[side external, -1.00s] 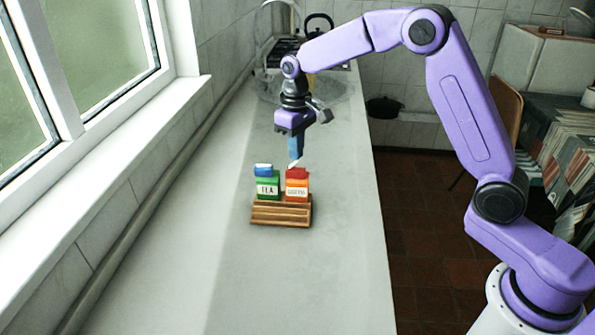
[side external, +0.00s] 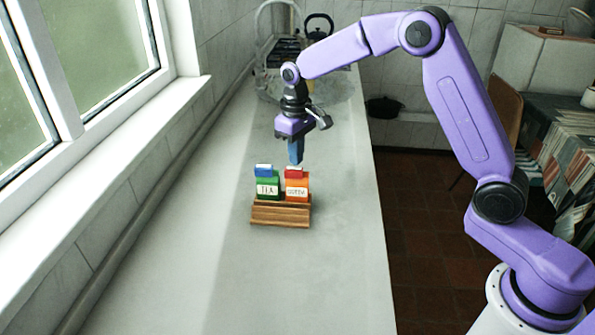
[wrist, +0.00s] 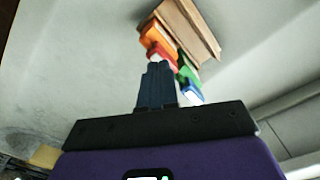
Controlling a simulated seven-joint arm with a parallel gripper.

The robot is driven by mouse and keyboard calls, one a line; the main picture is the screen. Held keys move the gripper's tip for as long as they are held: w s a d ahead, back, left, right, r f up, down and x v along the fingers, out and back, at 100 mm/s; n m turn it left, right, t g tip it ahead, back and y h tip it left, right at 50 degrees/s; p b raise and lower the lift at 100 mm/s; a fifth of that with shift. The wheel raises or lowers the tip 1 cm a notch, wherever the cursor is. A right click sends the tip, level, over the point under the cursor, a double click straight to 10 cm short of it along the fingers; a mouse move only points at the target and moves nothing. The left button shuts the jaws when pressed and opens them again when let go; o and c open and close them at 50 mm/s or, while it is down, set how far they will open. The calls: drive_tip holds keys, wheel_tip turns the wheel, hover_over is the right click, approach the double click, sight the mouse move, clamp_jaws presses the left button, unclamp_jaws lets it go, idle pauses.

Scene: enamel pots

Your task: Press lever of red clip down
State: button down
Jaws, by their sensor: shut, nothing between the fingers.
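The red clip (side external: 294,175) sits on top of the orange bag (side external: 297,187). Its white lever (side external: 293,168) lies low and roughly flat along the clip's top. In the wrist view the red clip (wrist: 170,65) is partly hidden behind my fingers, with a bit of the white lever (wrist: 153,53) showing at the fingertips. My gripper (side external: 297,163) is shut and empty, pointing down. Its blue fingertips are right above the lever, at or very near it; contact cannot be told. The gripper also shows in the wrist view (wrist: 158,66).
A green bag labelled TEA (side external: 267,187) with a blue clip (side external: 264,172) stands just left of the orange bag. Both bags stand in a slatted wooden holder (side external: 280,217). The counter (side external: 320,270) around it is clear. A window and wall bound it at the left.

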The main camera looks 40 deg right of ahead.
drive_tip(key=shift+r, duration=0.1)
wheel_tip(320, 180, up, 7)
idle(1.0)
drive_tip(key=s+a+n, duration=0.2)
drive_tip(key=s+n, duration=0.5)
drive_tip(key=s, duration=2.1)
drive_tip(key=s+d+f+n, duration=0.2)
drive_tip(key=s+d, duration=0.3)
drive_tip(key=s, duration=0.5)
drive_tip(key=shift+s+d+f+n, duration=0.2)
drive_tip(key=shift+d+f+n, duration=0.1)
drive_tip(key=shift+f, duration=0.4)
